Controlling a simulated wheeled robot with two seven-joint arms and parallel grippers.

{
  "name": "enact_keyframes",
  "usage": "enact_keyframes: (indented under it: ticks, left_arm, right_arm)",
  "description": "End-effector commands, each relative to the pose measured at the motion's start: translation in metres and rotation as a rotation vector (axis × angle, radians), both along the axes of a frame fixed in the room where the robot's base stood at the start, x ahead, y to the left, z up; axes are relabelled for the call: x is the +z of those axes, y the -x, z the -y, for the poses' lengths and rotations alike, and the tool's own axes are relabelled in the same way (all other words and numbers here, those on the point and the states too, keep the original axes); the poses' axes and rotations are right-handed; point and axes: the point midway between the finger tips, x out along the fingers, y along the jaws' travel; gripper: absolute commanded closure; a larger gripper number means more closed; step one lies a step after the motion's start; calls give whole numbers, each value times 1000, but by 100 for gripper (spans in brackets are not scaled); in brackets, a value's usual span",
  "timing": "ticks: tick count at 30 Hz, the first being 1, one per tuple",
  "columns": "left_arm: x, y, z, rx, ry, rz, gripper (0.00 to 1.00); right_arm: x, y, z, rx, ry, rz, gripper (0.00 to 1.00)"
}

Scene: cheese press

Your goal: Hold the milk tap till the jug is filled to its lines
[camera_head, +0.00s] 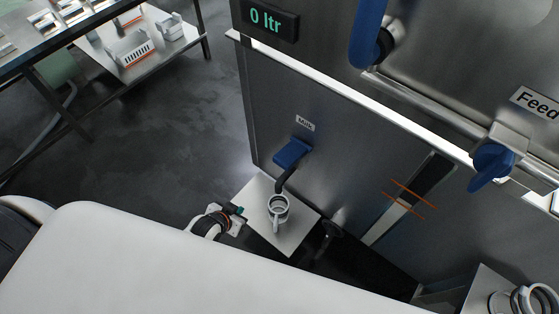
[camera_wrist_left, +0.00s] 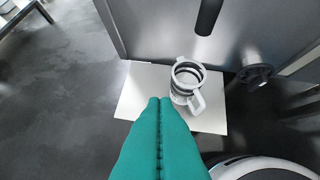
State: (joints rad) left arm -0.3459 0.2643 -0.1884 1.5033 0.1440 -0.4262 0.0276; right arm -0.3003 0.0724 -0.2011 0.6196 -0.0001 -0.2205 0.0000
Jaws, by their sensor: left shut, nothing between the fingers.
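The milk tap (camera_head: 291,153) is a blue lever under a "Milk" label on the steel front, with a dark spout below it. A light grey jug (camera_head: 278,208) stands upright under the spout on a pale shelf (camera_head: 262,225). The jug also shows in the left wrist view (camera_wrist_left: 186,84), its handle toward the lower right. Its contents and fill lines are not clear. My left gripper (camera_head: 239,211) is left of the jug, below the tap, and touches neither. Its teal fingers (camera_wrist_left: 160,104) are shut and empty.
A display (camera_head: 268,19) reads "0 ltr". A blue valve (camera_head: 491,163) sits below the "Feed" label. A dark round knob (camera_wrist_left: 256,75) is right of the shelf.

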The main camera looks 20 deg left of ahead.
Motion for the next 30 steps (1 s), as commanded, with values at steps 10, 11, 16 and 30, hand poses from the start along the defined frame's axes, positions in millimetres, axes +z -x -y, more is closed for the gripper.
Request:
enact_keyframes:
  ticks: [10,11,16,30]
  left_arm:
    - [196,-62,49,-135,123,362,100]
    - [205,-62,52,-143,130,376,100]
    - [232,-60,60,-168,147,418,100]
    - [230,-69,63,-165,149,421,100]
  right_arm:
    - [-28,-1,7,2,8,3,64]
    - [-29,-1,7,2,8,3,64]
    - [-30,-1,8,2,9,3,64]
    - [-30,-1,8,1,9,2,64]
